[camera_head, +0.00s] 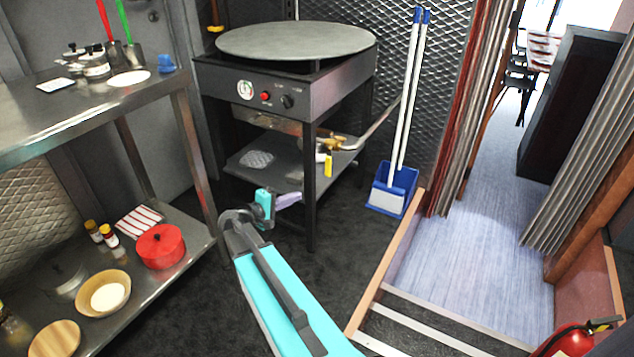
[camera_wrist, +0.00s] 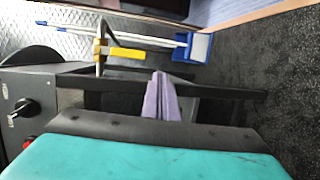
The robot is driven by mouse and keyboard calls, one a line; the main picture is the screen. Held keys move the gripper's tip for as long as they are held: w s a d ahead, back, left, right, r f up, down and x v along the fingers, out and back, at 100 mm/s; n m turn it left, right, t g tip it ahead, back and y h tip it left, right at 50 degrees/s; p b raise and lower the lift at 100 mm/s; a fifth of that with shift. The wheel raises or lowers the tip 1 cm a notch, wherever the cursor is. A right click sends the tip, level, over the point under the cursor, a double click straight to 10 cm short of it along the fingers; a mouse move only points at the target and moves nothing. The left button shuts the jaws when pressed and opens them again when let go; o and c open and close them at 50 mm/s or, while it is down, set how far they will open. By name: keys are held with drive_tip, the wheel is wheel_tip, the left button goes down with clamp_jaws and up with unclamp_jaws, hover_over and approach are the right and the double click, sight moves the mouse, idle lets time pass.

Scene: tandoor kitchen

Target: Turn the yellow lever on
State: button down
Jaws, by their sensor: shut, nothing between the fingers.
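The yellow lever (camera_head: 328,165) hangs down from a brass valve (camera_head: 333,143) on a gas pipe, at the right side of the black stove stand. In the wrist view the yellow lever (camera_wrist: 122,53) lies above and left of my fingertips, apart from them. My gripper (camera_head: 299,197) has lavender fingers and is in front of the stand's lower part, lower and left of the lever in the head view. Its fingers (camera_wrist: 160,76) are together with nothing between them. Neither view shows contact with the lever.
The stove (camera_head: 295,40) has a round grey plate on top and a front panel with a red button and knob. A black stand leg (camera_head: 311,190) is close to my gripper. A blue dustpan (camera_head: 392,188) with white-handled tools stands to the right. A steel shelf (camera_head: 190,250) stands left.

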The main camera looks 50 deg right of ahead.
sight(328, 162)
drive_tip(key=shift+w+d+r+h+b, duration=0.4)
drive_tip(key=shift+d+r+b, duration=0.1)
drive_tip(key=shift+d+b, duration=0.25)
drive_tip(key=shift+w+d+r+h+b, duration=0.35)
drive_tip(key=shift+d+r+b, duration=0.2)
drive_tip(key=shift+b, duration=0.35)
drive_tip(key=shift+w+d+r+h+b, duration=0.3)
drive_tip(key=shift+d+r+h+b, duration=0.2)
drive_tip(key=shift+d+b, duration=0.25)
drive_tip(key=d+b, duration=0.3)
drive_tip(key=d, duration=0.6)
drive_tip(key=shift+d, duration=0.4)
drive_tip(key=shift+a, duration=0.15)
